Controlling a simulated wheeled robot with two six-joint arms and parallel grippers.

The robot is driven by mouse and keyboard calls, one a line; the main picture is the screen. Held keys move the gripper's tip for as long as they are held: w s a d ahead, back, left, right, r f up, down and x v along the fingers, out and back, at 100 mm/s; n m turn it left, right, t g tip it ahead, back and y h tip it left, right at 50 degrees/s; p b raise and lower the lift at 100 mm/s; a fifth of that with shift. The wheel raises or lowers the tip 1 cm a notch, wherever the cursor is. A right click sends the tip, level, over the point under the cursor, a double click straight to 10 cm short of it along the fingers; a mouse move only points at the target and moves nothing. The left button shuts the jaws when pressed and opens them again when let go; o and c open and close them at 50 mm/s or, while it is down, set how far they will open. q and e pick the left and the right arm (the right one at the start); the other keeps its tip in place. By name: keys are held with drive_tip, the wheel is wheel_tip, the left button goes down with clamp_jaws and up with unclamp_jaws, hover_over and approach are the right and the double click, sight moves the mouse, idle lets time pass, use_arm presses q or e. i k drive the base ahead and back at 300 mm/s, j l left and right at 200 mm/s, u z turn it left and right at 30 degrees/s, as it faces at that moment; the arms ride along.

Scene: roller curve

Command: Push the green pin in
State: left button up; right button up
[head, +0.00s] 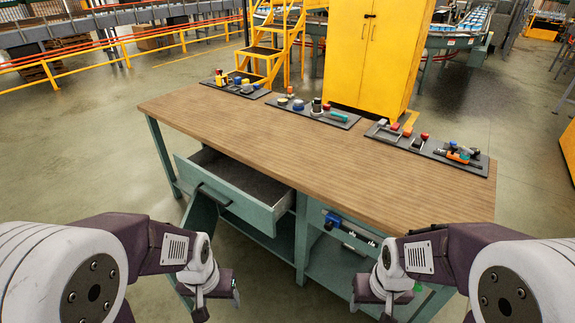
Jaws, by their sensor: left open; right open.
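I cannot make out a green pin for certain. A small bright green patch (418,287) shows beside my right gripper, mostly hidden by my arm. A teal-green handled item (338,117) lies on the middle dark tray on the workbench. My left gripper (218,302) is open and empty, low in front of the bench, below the open drawer (232,205). My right gripper (374,302) is open and empty, low in front of the bench's lower shelf (330,268). Both grippers are below the bench top and apart from the trays.
The wooden workbench top (270,150) is clear in its middle and front. Dark trays with small items stand along its back: left (222,87), middle (284,104) and right (392,140). A blue clamp-like tool (334,221) shows under the top. A yellow cabinet (368,50) stands behind.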

sight(417, 289)
drive_tip(key=k+l+z, duration=0.1)
drive_tip(key=z, duration=0.3)
drive_tip(key=l+z, duration=0.2)
drive_tip(key=z, duration=0.15)
drive_tip(key=l+z, duration=0.15)
drive_tip(key=z, duration=0.25)
drive_tip(key=u, duration=1.35)
drive_tip(key=z, duration=1.35)
drive_tip(key=i+u, duration=0.1)
drive_tip(key=u, duration=0.45)
